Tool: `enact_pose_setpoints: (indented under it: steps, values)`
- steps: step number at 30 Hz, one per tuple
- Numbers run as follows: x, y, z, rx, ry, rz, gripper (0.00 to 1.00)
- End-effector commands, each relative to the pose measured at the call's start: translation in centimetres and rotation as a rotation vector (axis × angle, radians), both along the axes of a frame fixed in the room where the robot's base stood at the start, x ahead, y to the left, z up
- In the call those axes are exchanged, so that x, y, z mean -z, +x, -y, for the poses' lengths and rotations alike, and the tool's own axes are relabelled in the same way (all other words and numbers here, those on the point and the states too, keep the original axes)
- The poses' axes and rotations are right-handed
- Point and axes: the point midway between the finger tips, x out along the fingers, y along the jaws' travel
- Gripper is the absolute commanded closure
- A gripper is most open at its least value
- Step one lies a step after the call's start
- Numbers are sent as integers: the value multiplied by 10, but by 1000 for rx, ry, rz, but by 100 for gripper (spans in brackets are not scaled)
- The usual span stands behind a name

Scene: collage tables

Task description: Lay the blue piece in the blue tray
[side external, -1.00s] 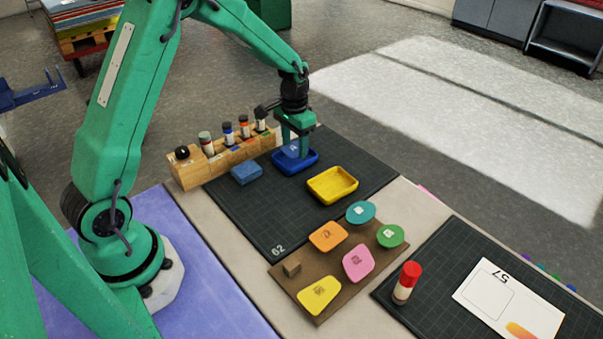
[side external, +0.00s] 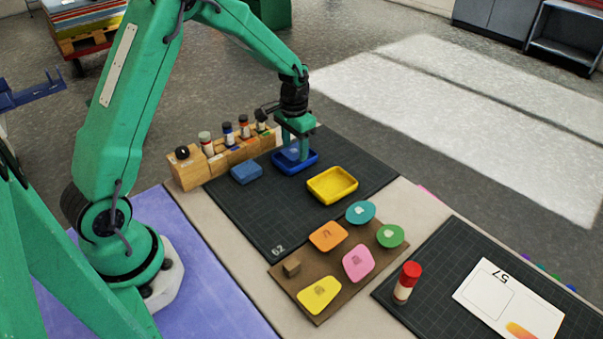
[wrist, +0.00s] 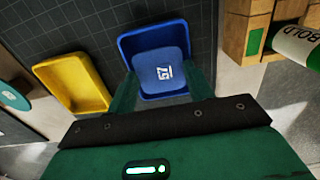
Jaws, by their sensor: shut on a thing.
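The blue piece (wrist: 163,70), with a white printed mark on top, sits between the two fingers of my gripper (wrist: 162,84). My gripper (side external: 294,150) is shut on it and points down into the blue tray (side external: 308,163). In the wrist view the piece lies within the outline of the blue tray (wrist: 150,35). In the side view the fingers and tray wall hide most of the piece, so I cannot tell if it touches the tray floor.
A yellow tray (side external: 332,185) stands close to the blue one, and a blue block (side external: 246,173) lies on the dark mat (side external: 260,215). A wooden rack (side external: 188,174) with small bottles stands behind. A brown board (side external: 287,283) holds several coloured pieces.

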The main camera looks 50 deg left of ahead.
Motion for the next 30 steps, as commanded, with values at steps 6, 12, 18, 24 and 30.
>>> enact_pose_setpoints:
  steps: [6,12,18,24,30]
  values:
    - [0,0,0,0,0,0,59]
    - [0,0,0,0,0,0,33]
    - [0,0,0,0,0,0,23]
    - [-1,0,0,0,0,0,23]
    - [-7,0,0,0,0,0,23]
